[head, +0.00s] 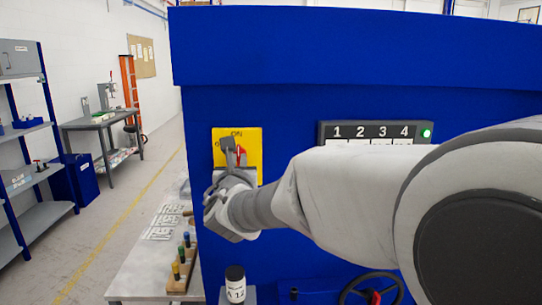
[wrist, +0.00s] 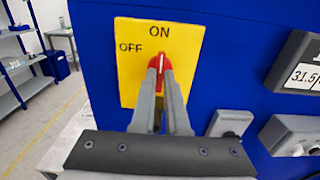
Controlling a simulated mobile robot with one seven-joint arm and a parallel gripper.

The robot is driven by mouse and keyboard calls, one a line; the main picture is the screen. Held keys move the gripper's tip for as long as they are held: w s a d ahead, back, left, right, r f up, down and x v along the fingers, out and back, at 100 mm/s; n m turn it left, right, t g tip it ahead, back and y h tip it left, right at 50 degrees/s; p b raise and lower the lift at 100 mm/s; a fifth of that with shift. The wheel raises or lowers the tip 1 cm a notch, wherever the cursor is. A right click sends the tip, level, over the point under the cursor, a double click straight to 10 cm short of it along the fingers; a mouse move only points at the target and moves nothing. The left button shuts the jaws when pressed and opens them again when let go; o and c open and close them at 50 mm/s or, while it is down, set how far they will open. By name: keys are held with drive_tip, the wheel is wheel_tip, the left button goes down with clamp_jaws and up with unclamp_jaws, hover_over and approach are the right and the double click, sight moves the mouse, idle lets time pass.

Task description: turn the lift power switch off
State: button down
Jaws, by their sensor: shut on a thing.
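The lift power switch is a red rotary knob (head: 239,150) on a yellow plate (head: 255,135) fixed to the blue machine face. In the wrist view the plate (wrist: 128,75) reads ON at the top and OFF at the upper left. The red knob (wrist: 161,63) has a white line that points up toward ON. My gripper (wrist: 161,85) is shut on the knob, a finger at each side, and hides its lower part. In the head view my gripper (head: 236,157) reaches the plate from the front and covers its lower portion.
A display (head: 373,133) numbered 1 to 4 with a lit green lamp (head: 426,133) is right of the plate. Below are a black-capped jar (head: 235,284) and a handwheel (head: 371,290). A rack of colored-top pegs (head: 180,265) stands lower left.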

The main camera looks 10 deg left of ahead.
idle(0.4)
drive_tip(key=n+p, duration=0.2)
drive_tip(key=n, duration=0.1)
drive_tip(key=shift+r+n, duration=0.1)
drive_tip(key=shift+n, duration=0.3)
drive_tip(key=shift+n+p, duration=0.45)
drive_tip(key=shift+n, duration=0.65)
drive_tip(key=n+p, duration=0.2)
drive_tip(key=n, duration=0.1)
drive_tip(key=shift+n+p, duration=0.85)
drive_tip(key=shift+n, duration=0.65)
